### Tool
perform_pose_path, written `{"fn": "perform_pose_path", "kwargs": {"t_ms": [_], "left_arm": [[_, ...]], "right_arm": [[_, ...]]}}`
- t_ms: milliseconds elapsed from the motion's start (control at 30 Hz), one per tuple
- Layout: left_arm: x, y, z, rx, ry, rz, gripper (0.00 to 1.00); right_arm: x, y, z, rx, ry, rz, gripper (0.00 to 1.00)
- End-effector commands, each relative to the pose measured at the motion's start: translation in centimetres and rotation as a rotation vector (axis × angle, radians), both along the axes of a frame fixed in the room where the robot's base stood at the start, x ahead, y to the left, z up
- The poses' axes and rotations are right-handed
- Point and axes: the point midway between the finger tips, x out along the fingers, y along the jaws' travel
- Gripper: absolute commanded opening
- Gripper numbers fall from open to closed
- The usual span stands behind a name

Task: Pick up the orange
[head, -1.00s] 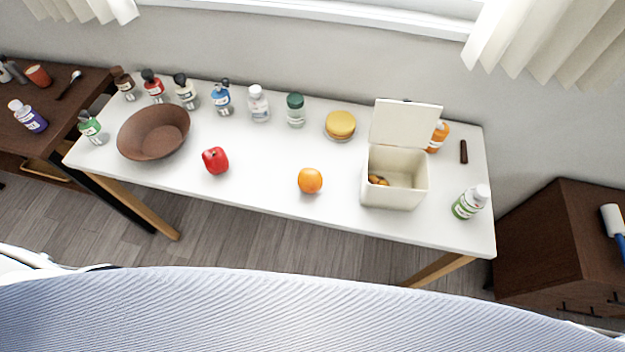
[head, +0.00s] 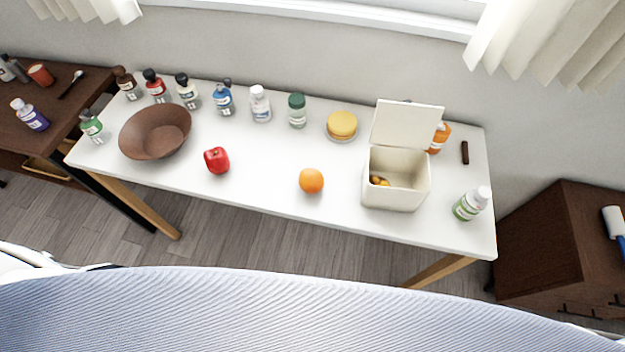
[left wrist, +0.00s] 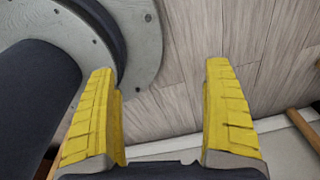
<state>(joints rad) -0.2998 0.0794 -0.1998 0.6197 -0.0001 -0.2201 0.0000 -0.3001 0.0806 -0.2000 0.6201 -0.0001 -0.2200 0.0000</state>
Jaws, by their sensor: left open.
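The orange (head: 311,181) sits on the white table (head: 262,178) near its front edge, a little right of the middle. Nothing touches it. My left gripper (left wrist: 162,110) shows in the left wrist view with its two yellow fingers wide apart and nothing between them. Behind the fingers are the wooden floor and a pale edge at the lower right. The orange is not in the left wrist view. Neither gripper shows in the head view, so my right gripper is out of sight.
A red bell pepper (head: 217,160) lies left of the orange. An open cream box (head: 393,194) with small items inside stands right of it. A brown bowl (head: 155,146) is at the left. Several bottles line the back. The surface around the orange is clear.

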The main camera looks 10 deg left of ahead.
Motion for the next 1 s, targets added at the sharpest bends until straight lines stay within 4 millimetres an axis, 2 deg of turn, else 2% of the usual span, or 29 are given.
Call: {"fn": "perform_pose_path", "kwargs": {"t_ms": [433,500,767,867,967,1000], "left_arm": [[0.0,0.0,0.0,0.0,0.0,0.0,0.84],[0.0,0.0,0.0,0.0,0.0,0.0,0.91],[0.0,0.3,0.0,0.003,0.0,0.0,0.91],[1.3,0.7,0.3,0.003,-0.016,-0.003,0.91],[4.8,1.2,1.1,0.001,-0.058,-0.009,0.91],[6.8,1.4,1.7,-0.003,-0.082,-0.014,0.91]], "right_arm": [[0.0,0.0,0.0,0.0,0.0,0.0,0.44],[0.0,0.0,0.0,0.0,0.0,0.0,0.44],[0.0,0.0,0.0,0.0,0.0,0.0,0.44],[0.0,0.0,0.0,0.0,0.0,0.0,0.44],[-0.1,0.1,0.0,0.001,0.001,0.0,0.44],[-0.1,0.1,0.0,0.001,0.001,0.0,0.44]]}}
